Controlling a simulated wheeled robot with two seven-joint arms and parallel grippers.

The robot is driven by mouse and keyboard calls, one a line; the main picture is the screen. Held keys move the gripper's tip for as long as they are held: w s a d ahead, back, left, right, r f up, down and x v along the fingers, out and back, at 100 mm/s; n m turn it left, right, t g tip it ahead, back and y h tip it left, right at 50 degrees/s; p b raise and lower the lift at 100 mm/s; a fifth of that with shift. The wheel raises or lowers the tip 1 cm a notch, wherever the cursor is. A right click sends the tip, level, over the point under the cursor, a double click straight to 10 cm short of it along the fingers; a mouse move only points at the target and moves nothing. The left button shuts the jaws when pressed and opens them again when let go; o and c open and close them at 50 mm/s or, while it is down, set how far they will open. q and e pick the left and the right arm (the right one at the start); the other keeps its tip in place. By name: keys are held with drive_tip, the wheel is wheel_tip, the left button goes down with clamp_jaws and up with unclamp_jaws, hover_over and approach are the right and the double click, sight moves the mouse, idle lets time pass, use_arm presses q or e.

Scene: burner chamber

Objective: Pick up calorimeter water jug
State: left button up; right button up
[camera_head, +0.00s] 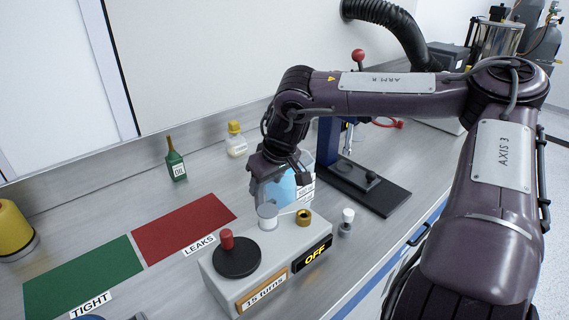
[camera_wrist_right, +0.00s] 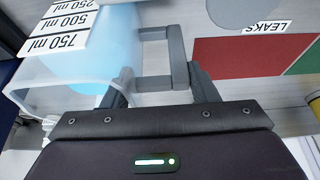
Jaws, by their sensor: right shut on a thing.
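The calorimeter water jug (camera_head: 281,187) is a clear jug with blue water, standing behind the grey control box in the head view, partly hidden by my right gripper. In the right wrist view the jug (camera_wrist_right: 95,75) fills the left side, with volume labels reading 750 ml, 500 ml and 250. My right gripper (camera_head: 262,183) reaches down to the jug's left side and is shut on its grey handle (camera_wrist_right: 160,82). In the wrist view the fingers (camera_wrist_right: 160,90) lie beside the jug wall. My left gripper is not in view.
A grey control box (camera_head: 250,262) with a dial and an OFF sign stands in front. A green bottle (camera_head: 176,160) and a yellow-capped bottle (camera_head: 236,140) stand behind left. A black-based stand (camera_head: 385,195) is close at right. Green TIGHT (camera_head: 85,275) and red LEAKS (camera_head: 185,227) mats lie left.

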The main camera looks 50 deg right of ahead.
drive_tip(key=shift+w+r, duration=0.15)
drive_tip(key=shift+r, duration=0.1)
wheel_tip(320, 180, up, 20)
drive_tip(key=b, duration=0.1)
drive_tip(key=shift+f, duration=0.25)
idle(1.2)
drive_tip(key=shift+d, duration=0.15)
